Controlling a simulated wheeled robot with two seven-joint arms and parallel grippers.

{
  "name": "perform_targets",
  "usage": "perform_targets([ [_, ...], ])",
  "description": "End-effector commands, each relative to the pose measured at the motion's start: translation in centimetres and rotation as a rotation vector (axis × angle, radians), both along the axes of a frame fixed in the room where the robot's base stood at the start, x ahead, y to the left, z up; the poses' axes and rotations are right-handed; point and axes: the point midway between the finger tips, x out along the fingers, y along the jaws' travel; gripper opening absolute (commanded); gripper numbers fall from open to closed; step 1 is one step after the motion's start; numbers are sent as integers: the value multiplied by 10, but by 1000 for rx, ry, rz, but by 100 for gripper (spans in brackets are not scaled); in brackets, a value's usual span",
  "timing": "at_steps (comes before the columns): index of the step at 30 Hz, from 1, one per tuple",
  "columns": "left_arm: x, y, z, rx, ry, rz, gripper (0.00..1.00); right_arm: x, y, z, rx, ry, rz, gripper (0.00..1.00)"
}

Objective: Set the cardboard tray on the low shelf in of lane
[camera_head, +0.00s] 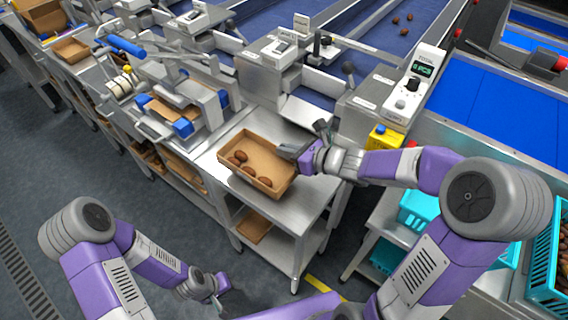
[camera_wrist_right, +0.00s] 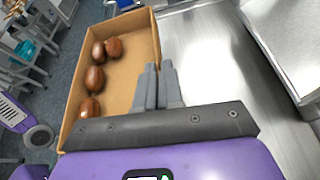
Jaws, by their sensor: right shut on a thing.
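The cardboard tray (camera_head: 285,187) is a shallow open brown box with several brown dates in it. It is over the steel top of a small wheeled stand (camera_head: 310,215) in the head view; I cannot tell if it touches. It also fills the left of the right wrist view (camera_wrist_right: 140,35). My right gripper (camera_head: 290,150) is at the tray's far right side. Its fingers (camera_wrist_right: 159,75) are close together on the tray's wall. A low shelf (camera_head: 285,248) under the stand top holds another piece of brown cardboard (camera_head: 254,227). My left gripper (camera_head: 210,290) is low at the bottom, apart from the tray; its fingers are unclear.
A steel machine with a display (camera_head: 412,85) and a yellow box (camera_head: 385,136) stand behind my right arm. Teal crates (camera_head: 418,208) are to the right. Other stands with cardboard trays (camera_head: 172,112) line the left. Grey floor (camera_head: 150,200) is open in front.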

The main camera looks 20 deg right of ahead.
Motion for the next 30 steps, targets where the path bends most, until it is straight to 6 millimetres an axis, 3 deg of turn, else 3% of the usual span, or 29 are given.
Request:
perform_targets([
  [3, 0, 0, -15, 0, -1, 0, 37, 0, 0, -25, 3, 6, -1, 0],
  [7, 0, 0, -23, 0, -1, 0, 37, 0, 0, -42, 1, 3, 0, 0],
  [20, 1, 0, -26, 0, -1, 0, 37, 0, 0, -47, 1, 1, -1, 0],
  [21, 0, 0, -26, 0, -1, 0, 37, 0, 0, -47, 1, 2, -2, 11],
  [25, 0, 0, -25, 0, -1, 0, 37, 0, 0, -46, 1, 2, -1, 31],
  [30, 0, 0, -25, 0, -1, 0, 37, 0, 0, -46, 1, 2, -1, 32],
])
